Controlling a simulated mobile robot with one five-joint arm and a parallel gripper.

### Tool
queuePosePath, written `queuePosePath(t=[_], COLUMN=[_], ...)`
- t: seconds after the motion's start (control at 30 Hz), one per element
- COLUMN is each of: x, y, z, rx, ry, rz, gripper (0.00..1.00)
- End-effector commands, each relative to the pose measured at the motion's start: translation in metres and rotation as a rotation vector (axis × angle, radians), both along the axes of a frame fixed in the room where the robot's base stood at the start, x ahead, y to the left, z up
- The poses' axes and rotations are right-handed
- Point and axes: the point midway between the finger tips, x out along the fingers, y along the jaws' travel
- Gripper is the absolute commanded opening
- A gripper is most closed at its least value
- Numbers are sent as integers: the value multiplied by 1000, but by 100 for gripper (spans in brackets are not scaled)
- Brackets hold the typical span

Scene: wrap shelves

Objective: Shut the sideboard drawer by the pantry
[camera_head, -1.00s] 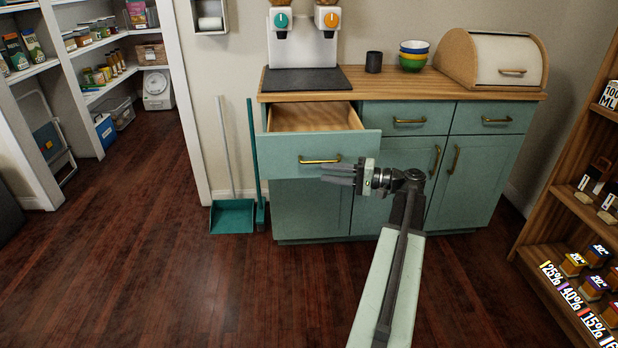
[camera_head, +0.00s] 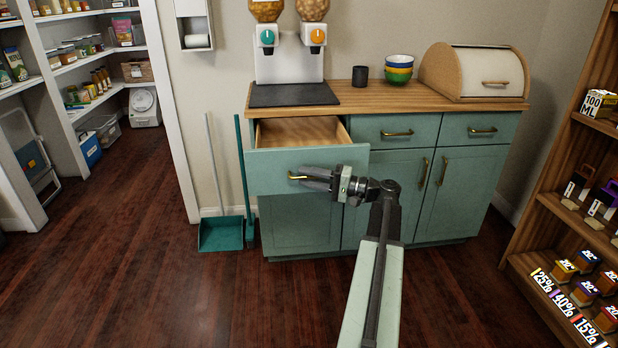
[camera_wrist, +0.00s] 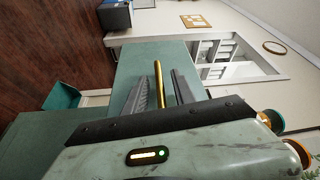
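The sideboard (camera_head: 400,185) is teal with a wooden top. Its left top drawer (camera_head: 258,162) stands partly open, and the bare wooden inside (camera_head: 300,130) shows. The drawer has a brass bar handle (camera_head: 292,177). My gripper (camera_head: 312,178) is at the drawer front and points left along it, covering the handle's right part. In the wrist view the two grey fingers of my gripper (camera_wrist: 161,92) are apart, with the golden handle (camera_wrist: 158,72) showing between them. I cannot tell whether a finger touches it. The pantry (camera_head: 95,70) is through the doorway at left.
A teal dustpan (camera_head: 221,234) and broom (camera_head: 243,170) stand left of the sideboard. A dispenser (camera_head: 290,65), dark cup (camera_head: 360,76), stacked bowls (camera_head: 399,68) and bread box (camera_head: 480,72) are on top. A wooden shelf (camera_head: 525,245) stands at right. The floor (camera_head: 140,270) at left is clear.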

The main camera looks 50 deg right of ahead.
Motion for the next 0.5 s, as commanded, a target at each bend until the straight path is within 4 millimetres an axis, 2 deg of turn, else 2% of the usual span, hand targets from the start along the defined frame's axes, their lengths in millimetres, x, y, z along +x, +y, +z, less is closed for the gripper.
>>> queuePosePath(t=[0.1,0.2,0.23,0.5], x=[0,0,-1,-1], y=[0,0,0,-1], z=[0,0,0,0], rx=[0,0,0,0], ry=[0,0,0,1], rz=[0,0,0,-1], gripper=[32,4,0,0])
